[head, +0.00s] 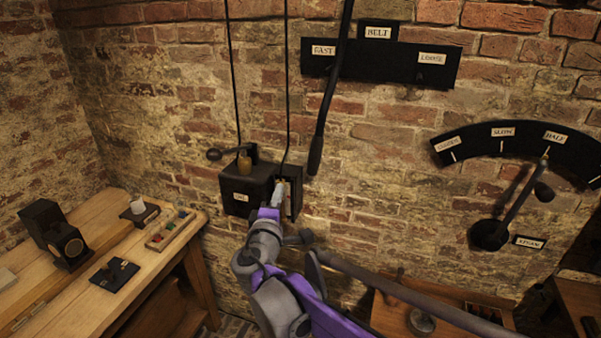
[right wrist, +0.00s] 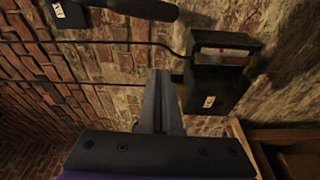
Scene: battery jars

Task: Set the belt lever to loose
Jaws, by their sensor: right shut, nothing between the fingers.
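The belt lever is a long black bar (head: 331,85) hanging down the brick wall with a thick dark handle (head: 315,156) at its lower end. It crosses the black belt plate (head: 382,62) near the FAST label (head: 323,50), left of the LOOSE label (head: 432,58). The handle also shows at the top of the right wrist view (right wrist: 140,8). My right gripper (head: 280,187) is shut and empty, below and left of the handle and apart from it. Its fingers also show in the right wrist view (right wrist: 160,78). My left gripper is not in view.
A black wall box (head: 240,193) is close behind and left of my right gripper; it also shows in the right wrist view (right wrist: 218,88). A steam lever (head: 520,203) with a curved scale (head: 480,142) is at right. A wooden bench (head: 100,258) with small items stands at left.

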